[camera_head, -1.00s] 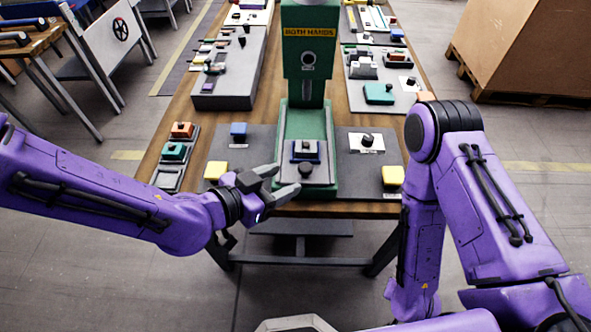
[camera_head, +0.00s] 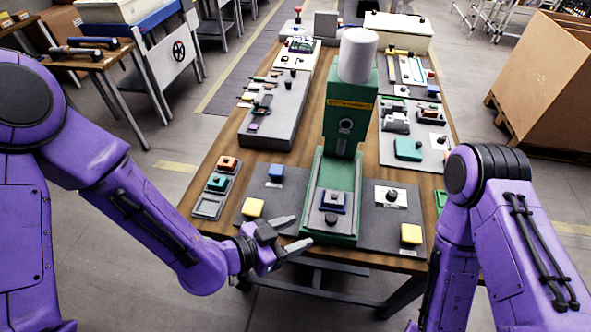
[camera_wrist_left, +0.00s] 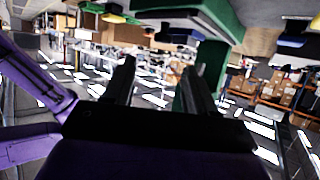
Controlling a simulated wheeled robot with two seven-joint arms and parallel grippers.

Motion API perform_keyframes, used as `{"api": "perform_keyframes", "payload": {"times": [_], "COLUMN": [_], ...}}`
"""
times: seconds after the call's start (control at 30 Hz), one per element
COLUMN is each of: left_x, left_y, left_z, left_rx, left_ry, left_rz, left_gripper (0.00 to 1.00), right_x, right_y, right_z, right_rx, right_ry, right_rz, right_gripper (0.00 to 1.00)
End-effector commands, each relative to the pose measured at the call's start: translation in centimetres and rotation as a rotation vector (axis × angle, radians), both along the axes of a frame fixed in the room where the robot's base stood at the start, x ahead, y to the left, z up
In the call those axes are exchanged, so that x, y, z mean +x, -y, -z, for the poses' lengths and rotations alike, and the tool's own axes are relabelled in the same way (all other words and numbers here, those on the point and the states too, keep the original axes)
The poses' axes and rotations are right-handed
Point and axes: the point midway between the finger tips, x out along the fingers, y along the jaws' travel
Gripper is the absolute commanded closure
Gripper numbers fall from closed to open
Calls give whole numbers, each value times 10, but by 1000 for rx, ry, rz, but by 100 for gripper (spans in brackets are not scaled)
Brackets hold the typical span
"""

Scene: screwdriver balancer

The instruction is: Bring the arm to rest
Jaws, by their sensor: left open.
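My left gripper (camera_head: 287,237) is open and empty in the head view, just off the front edge of the table, near the foot of the green machine. In the left wrist view its two dark fingers (camera_wrist_left: 160,85) stand apart with nothing between them. My right arm (camera_head: 490,215) shows at the right of the head view, bent down; its gripper is out of the picture. The green machine (camera_head: 345,135) stands upright on the table and also shows in the left wrist view (camera_wrist_left: 208,65).
A large cardboard box (camera_head: 555,80) stands at the right.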

Motion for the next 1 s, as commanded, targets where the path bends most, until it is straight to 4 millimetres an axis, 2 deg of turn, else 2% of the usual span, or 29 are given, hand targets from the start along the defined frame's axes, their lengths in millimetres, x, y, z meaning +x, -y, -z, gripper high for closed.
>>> {"api": "perform_keyframes", "payload": {"times": [0.17, 0.23, 0.27, 0.3, 0.33, 0.4, 0.47, 0.5, 0.57, 0.6, 0.7, 0.8, 0.83, 0.9, 1.0], "left_x": [0, 4, 11, 21, 24, 19, 6, -6, -29, -47, -94, -134, -143, -157, -163], "left_y": [0, -4, -12, -33, -50, -92, -128, -152, -186, -208, -254, -281, -283, -285, -284], "left_z": [0, 2, 6, 19, 38, 85, 123, 147, 180, 199, 238, 262, 267, 274, 275], "left_rx": [-9, -52, -79, -110, -121, -131, -125, -113, -81, -52, 52, 170, 194, 227, 237], "left_ry": [-13, -87, -151, -252, -327, -483, -585, -638, -701, -730, -772, -798, -810, -830, -843], "left_rz": [-7, -73, -154, -306, -415, -660, -856, -978, -1148, -1252, -1442, -1507, -1506, -1503, -1500], "left_gripper": [44, 44, 44, 44, 44, 44, 44, 44, 44, 44, 44, 44, 44, 44, 44], "right_x": [0, 0, 0, 0, 0, 0, 0, 0, 0, 0, 0, 0, 0, 0, 0], "right_y": [0, 0, 0, 0, 0, 0, 0, 0, 0, 0, 0, 0, 0, 0, 0], "right_z": [0, 0, 0, 1, 4, 13, 20, 24, 31, 36, 47, 55, 57, 59, 58], "right_rx": [0, 0, 0, 0, 0, 0, 0, 0, 0, 0, 0, 0, 0, 0, 0], "right_ry": [0, 0, 0, 0, 0, 0, 0, 0, 0, 0, 0, 0, 0, 0, 0], "right_rz": [0, 0, 0, 0, 0, 0, 0, 0, 0, 0, 0, 0, 0, 0, 0], "right_gripper": [100, 100, 100, 100, 100, 100, 100, 100, 100, 100, 100, 100, 100, 100, 100]}}
